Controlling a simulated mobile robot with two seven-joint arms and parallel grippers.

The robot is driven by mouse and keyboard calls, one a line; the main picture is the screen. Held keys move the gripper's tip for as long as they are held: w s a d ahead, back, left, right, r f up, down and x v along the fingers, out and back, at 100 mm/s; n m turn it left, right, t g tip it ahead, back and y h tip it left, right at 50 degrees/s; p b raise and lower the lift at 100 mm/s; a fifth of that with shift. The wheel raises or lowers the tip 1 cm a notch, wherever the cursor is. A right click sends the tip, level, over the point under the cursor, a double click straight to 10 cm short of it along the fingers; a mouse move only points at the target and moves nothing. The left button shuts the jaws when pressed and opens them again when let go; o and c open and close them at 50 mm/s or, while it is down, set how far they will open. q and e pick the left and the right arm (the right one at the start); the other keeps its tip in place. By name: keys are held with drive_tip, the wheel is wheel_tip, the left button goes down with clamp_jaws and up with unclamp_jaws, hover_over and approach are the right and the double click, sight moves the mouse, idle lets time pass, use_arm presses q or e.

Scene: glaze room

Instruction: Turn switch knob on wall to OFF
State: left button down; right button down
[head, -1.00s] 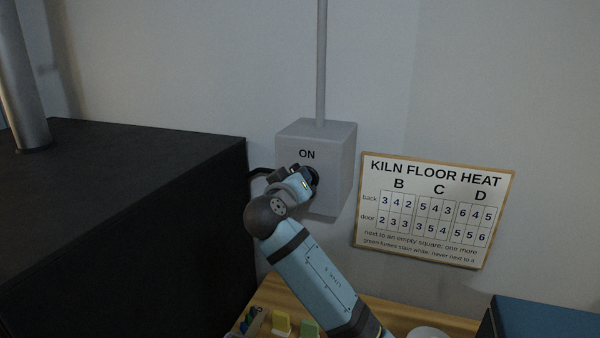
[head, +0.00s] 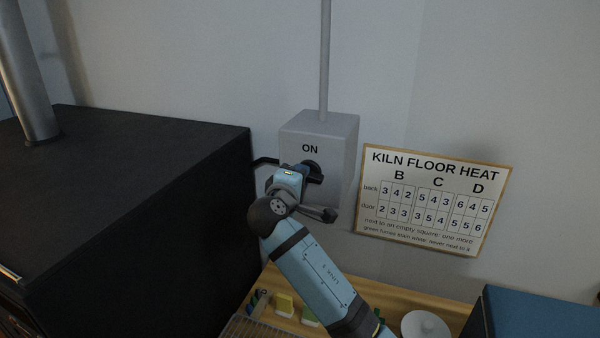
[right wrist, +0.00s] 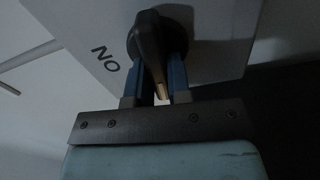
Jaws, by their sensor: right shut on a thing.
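A grey switch box (head: 340,165) hangs on the wall with the word ON on its front. The dark switch knob (head: 318,178) is on its front below that word, partly covered by my right gripper (head: 307,172). In the right wrist view the knob (right wrist: 150,42) is a dark round base with a long bar ending in a pale tip. The two blue fingers of my right gripper (right wrist: 154,80) are either side of the bar, shut on it. No OFF label shows. My left gripper is out of both views.
A large black box-shaped unit (head: 130,210) stands left of the switch. A KILN FLOOR HEAT sign (head: 433,237) hangs to its right. A wooden table (head: 390,309) below bears small blocks and a white round object (head: 425,327). A blue-topped box (head: 540,320) is at lower right.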

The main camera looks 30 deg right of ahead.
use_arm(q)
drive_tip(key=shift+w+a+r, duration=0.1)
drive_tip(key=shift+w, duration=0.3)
use_arm(e)
drive_tip(key=shift+n, duration=0.6)
drive_tip(key=shift+f, duration=0.1)
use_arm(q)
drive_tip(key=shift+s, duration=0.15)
use_arm(e)
drive_tip(key=c, duration=1.1)
unclamp_jaws()
drive_tip(key=shift+o, duration=0.2)
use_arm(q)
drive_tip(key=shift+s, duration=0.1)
use_arm(e)
drive_tip(key=shift+a, duration=0.1)
use_arm(q)
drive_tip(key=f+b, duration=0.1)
drive_tip(key=b, duration=0.1)
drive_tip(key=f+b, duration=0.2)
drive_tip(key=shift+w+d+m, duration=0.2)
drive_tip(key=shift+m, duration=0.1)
use_arm(e)
drive_tip(key=v, duration=1.3)
drive_tip(key=shift+s+a, duration=0.25)
